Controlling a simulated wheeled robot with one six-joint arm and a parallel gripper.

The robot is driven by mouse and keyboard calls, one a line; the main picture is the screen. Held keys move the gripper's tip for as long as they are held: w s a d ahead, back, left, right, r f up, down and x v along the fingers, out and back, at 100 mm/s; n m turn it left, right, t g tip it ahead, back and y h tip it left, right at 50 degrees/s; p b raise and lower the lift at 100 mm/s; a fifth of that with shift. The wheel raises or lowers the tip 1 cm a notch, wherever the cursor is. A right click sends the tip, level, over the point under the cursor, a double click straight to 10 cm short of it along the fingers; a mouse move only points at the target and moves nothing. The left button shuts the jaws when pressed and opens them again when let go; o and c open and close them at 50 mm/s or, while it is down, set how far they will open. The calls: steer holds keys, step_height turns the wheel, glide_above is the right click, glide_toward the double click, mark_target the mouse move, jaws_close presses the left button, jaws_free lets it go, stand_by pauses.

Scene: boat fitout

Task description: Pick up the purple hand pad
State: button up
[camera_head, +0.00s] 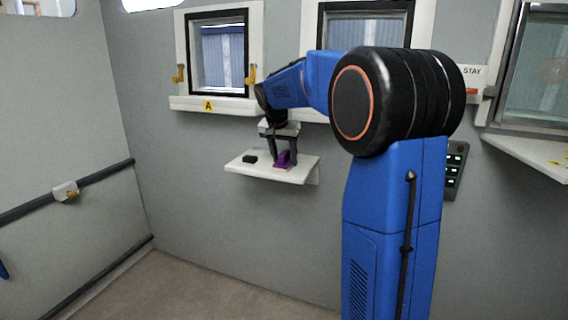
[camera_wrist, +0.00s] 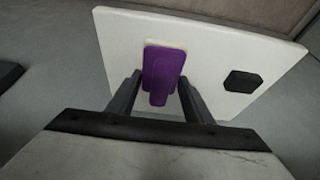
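The purple hand pad (camera_head: 284,158) lies on a small white wall shelf (camera_head: 296,174), towards its right side. In the wrist view the purple hand pad (camera_wrist: 162,76) has a pale edge at its far end and sits between my two fingers. My gripper (camera_head: 283,161) is over the shelf, pointing down. In the wrist view my gripper (camera_wrist: 160,84) is open, with a gap visible on each side of the pad's narrow near end. I cannot tell whether either fingertip touches the shelf.
A small black block (camera_head: 249,159) lies on the shelf left of the pad; it also shows in the wrist view (camera_wrist: 243,82). A window ledge (camera_head: 222,104) marked A juts out above the shelf. A dark rail (camera_head: 105,175) runs along the left wall.

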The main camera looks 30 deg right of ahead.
steer(key=c, duration=0.6)
steer(key=shift+o, duration=0.2)
steer(key=shift+r, duration=0.15)
